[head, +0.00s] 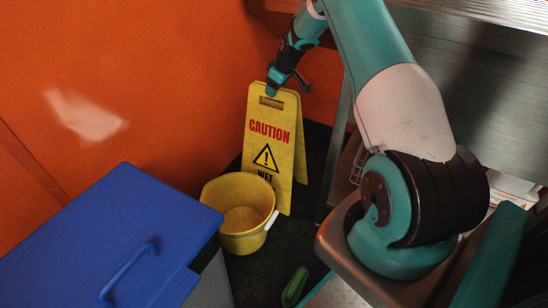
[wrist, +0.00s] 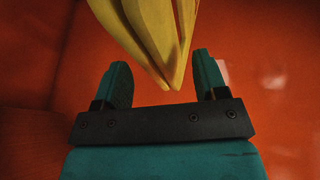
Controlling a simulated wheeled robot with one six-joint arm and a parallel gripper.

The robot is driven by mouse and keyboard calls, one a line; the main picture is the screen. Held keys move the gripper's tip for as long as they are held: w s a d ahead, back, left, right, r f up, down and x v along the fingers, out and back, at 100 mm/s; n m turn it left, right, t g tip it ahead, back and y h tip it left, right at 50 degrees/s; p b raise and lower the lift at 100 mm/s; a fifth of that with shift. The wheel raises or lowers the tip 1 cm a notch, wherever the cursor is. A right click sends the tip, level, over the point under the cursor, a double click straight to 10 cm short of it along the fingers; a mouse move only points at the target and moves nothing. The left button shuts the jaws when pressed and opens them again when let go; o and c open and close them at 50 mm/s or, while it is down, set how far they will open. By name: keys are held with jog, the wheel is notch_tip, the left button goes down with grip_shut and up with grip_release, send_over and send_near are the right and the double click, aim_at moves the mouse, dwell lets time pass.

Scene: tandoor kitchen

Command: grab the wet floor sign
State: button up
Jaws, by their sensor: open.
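The yellow wet floor sign (head: 268,138) stands upright on the dark floor against the orange wall in the head view, with red "CAUTION" lettering and a handle slot near its top. My gripper (head: 276,86) is at the sign's top edge. In the wrist view the sign (wrist: 155,35) comes down from the top of the picture, its narrow end between the two teal fingers of my gripper (wrist: 161,78). The fingers are open, with a gap on each side of the sign. The lower part of the sign is hidden behind a bucket.
A yellow bucket (head: 238,212) stands in front of the sign. A blue lidded bin (head: 115,240) fills the lower left. A steel counter (head: 480,90) is at the right. A green object (head: 294,287) lies on the floor. The orange wall (head: 120,90) is close behind.

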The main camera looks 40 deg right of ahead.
jog(key=b+x, duration=0.2)
jog(key=x, duration=0.1)
jog(key=shift+w+f, duration=0.15)
jog(key=shift+f, duration=0.1)
jog(key=shift+f, duration=0.1)
jog(key=shift+c, duration=0.5)
grip_shut()
